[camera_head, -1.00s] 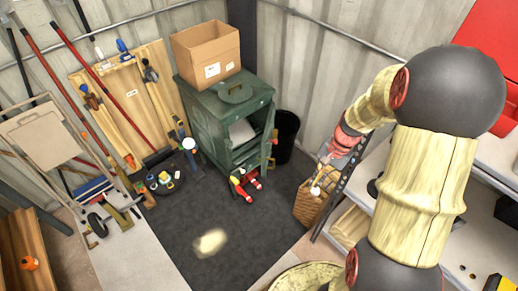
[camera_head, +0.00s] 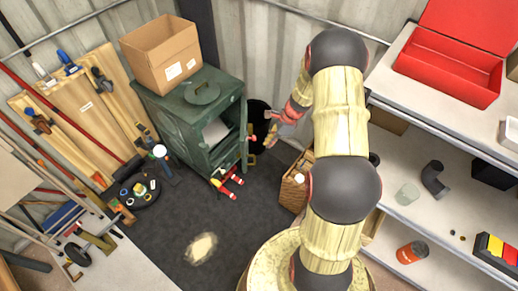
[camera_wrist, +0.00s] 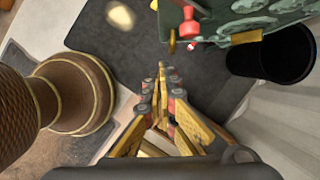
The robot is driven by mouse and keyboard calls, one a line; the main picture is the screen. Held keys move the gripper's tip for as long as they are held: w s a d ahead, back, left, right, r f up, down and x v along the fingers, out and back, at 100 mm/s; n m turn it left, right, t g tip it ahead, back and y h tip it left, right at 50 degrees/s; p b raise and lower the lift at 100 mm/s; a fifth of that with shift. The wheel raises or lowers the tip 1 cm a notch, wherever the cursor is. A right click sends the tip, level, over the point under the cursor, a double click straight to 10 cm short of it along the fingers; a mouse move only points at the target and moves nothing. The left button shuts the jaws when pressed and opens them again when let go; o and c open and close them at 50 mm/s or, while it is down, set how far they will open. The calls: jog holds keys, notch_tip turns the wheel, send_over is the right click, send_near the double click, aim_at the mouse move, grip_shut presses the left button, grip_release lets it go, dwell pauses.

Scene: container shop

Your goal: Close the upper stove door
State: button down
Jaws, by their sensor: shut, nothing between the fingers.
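The dark green stove (camera_head: 190,122) stands against the back wall. Its front is open and a pale sheet or surface (camera_head: 215,132) shows inside. The upper stove door (camera_head: 243,130) stands swung out at the stove's right, seen almost edge-on. In the wrist view, a green panel with round relief (camera_wrist: 262,22) runs along the top right; which door it is, I cannot tell. My gripper (camera_wrist: 160,70) is shut and empty, its tips below a small brass piece (camera_wrist: 172,42), apparently a handle. In the head view my gripper (camera_head: 273,138) is just right of the door, apparently apart.
A black bin (camera_head: 260,118) stands behind and right of the door. A wicker basket (camera_head: 295,188) is on the floor to the right, beside the shelving (camera_head: 425,215). Red-handled items (camera_head: 228,182) lie below the stove front. The dark mat (camera_head: 185,215) is mostly clear.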

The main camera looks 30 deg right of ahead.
jog(key=w+a+f+b, duration=0.3)
jog(key=a+f, duration=0.3)
jog(key=f, duration=0.2)
jog(key=shift+w+a+f+b, duration=0.2)
jog(key=shift+w+f+b, duration=0.2)
jog(key=shift+b, duration=0.45)
jog(key=shift+a+r, duration=0.1)
jog(key=w+a+m+t+h+p, duration=0.1)
jog(key=w+a+m+p, duration=0.5)
jog(key=w+a, duration=0.4)
jog(key=shift+w+a+t+h, duration=0.15)
jog(key=shift+a+t+h, duration=0.2)
jog(key=shift+a, duration=0.85)
jog(key=shift+d, duration=0.1)
